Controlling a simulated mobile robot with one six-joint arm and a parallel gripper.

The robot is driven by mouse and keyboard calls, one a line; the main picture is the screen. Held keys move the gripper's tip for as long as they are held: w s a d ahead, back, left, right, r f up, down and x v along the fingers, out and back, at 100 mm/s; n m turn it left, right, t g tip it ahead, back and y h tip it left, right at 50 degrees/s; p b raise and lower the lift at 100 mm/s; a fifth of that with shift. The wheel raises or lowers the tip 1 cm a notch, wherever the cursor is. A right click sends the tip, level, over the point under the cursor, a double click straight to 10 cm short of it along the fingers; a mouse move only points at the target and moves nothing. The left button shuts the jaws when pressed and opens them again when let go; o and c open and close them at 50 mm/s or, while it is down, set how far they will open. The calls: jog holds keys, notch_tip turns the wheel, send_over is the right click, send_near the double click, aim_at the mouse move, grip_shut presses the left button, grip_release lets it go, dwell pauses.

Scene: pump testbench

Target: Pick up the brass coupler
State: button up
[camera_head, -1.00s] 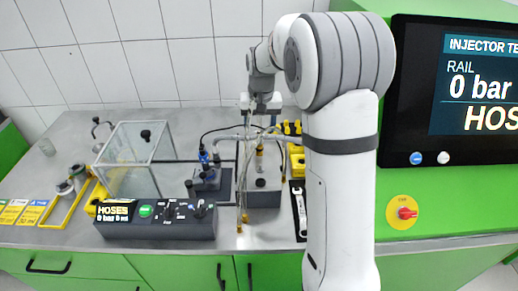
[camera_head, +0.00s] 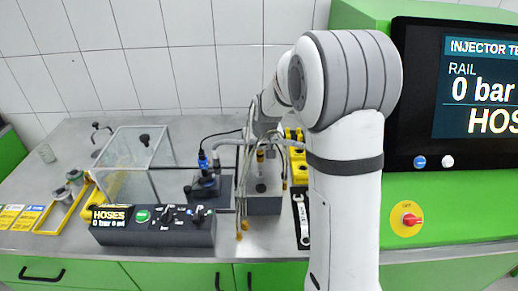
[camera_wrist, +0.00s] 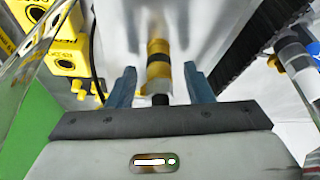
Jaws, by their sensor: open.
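A small brass-coloured piece (camera_head: 243,225) hangs at the lower end of a thin hose at the bench's front, left of the grey injector block (camera_head: 263,203); I take it for the brass coupler, but it is too small to be sure. My gripper (camera_wrist: 160,88) is open, its two blue-grey fingers apart. In the wrist view a brass-and-black cylinder (camera_wrist: 158,62) stands between and beyond the fingers; I cannot tell whether they touch it. In the head view the gripper is mostly hidden among hoses above the block.
Yellow blocks (camera_wrist: 66,58) stand at upper left in the wrist view. A clear box (camera_head: 133,160), a control box (camera_head: 150,226) and a pump unit (camera_head: 206,182) stand left of the arm. A wrench (camera_head: 301,215) lies right of the block. Thin hoses hang close around the gripper.

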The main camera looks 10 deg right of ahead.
jog(key=shift+c, duration=0.6)
grip_shut()
